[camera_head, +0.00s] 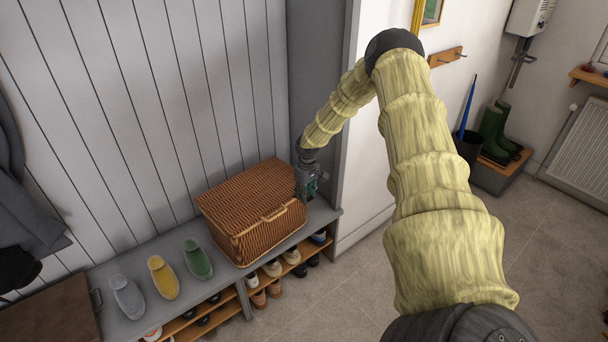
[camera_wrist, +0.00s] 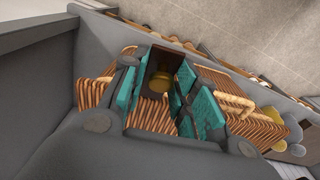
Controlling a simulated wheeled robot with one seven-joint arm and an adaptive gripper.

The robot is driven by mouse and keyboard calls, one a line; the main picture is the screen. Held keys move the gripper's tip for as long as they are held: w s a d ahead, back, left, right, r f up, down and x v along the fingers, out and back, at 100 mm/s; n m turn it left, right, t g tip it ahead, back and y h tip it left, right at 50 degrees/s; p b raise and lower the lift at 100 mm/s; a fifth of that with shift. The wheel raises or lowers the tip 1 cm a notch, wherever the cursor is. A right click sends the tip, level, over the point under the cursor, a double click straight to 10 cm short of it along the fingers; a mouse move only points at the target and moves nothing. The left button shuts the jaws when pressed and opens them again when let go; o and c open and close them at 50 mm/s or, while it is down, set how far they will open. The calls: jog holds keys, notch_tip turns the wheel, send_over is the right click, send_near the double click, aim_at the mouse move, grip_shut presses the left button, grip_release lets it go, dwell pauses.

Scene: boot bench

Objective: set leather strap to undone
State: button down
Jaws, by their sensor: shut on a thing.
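A brown wicker hamper (camera_head: 245,205) stands with its lid down on the grey bench. In the wrist view its woven side (camera_wrist: 95,92) shows behind my gripper. My gripper (camera_head: 309,185) is at the hamper's right end, close against it. In the wrist view the teal finger pads of my gripper (camera_wrist: 160,98) are shut on a dark brown leather strap (camera_wrist: 172,60) with a brass-coloured piece (camera_wrist: 161,82) on it. The pads hide part of the strap, so I cannot tell whether it is fastened. In the head view the strap is hidden.
The grey bench (camera_head: 138,332) carries grey (camera_head: 127,297), yellow (camera_head: 163,278) and green (camera_head: 196,258) shoes left of the hamper. Shoes fill the shelves below. A grey upright panel (camera_head: 317,70) rises close behind my gripper.

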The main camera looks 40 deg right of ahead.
jog(key=c, duration=1.3)
grip_release()
jog(key=shift+f, duration=0.1)
jog(key=shift+w, duration=0.1)
jog(key=shift+s+d+r, duration=0.1)
jog(key=shift+s+r, duration=0.05)
jog(key=shift+r, duration=2.85)
jog(key=shift+s+r, duration=0.15)
jog(key=shift+r, duration=2.8)
